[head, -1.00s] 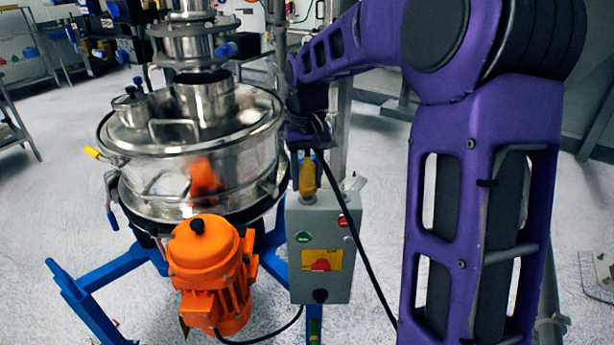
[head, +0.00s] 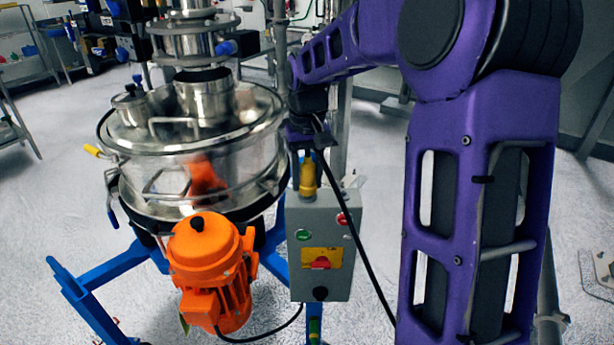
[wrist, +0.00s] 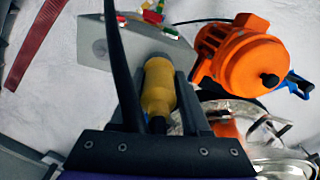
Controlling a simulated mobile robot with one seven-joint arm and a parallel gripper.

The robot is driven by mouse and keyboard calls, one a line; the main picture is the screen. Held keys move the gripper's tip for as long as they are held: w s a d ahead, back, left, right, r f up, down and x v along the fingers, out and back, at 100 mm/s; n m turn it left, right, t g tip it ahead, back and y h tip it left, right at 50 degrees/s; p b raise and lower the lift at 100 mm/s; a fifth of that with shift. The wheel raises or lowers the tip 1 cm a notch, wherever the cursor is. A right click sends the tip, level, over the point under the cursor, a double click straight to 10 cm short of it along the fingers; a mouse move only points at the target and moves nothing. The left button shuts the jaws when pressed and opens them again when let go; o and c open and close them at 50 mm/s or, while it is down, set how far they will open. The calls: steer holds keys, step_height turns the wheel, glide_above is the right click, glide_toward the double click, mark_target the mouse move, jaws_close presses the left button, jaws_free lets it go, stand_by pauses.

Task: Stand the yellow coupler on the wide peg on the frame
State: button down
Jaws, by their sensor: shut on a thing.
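The yellow coupler (head: 307,178) is held upright by my gripper (head: 302,152) just above and behind the top edge of the grey control box (head: 308,225). In the wrist view the coupler (wrist: 158,92) lies between the two dark fingers of my gripper (wrist: 157,75), which are shut on it. The blue frame (head: 95,290) stands under the steel sifter. I cannot make out the wide peg in either view; the control box and my gripper hide part of the frame there.
The orange motor (head: 208,262) stands left of the control box, in front of the steel sifter drum (head: 160,175). A black cable (head: 362,250) hangs from my arm across the box's right side. Open floor (head: 385,165) lies to the right of the box.

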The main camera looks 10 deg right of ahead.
steer(key=shift+f+b, duration=0.3)
steer(key=shift+f, duration=0.2)
steer(key=shift+c, duration=1.5)
jaws_free()
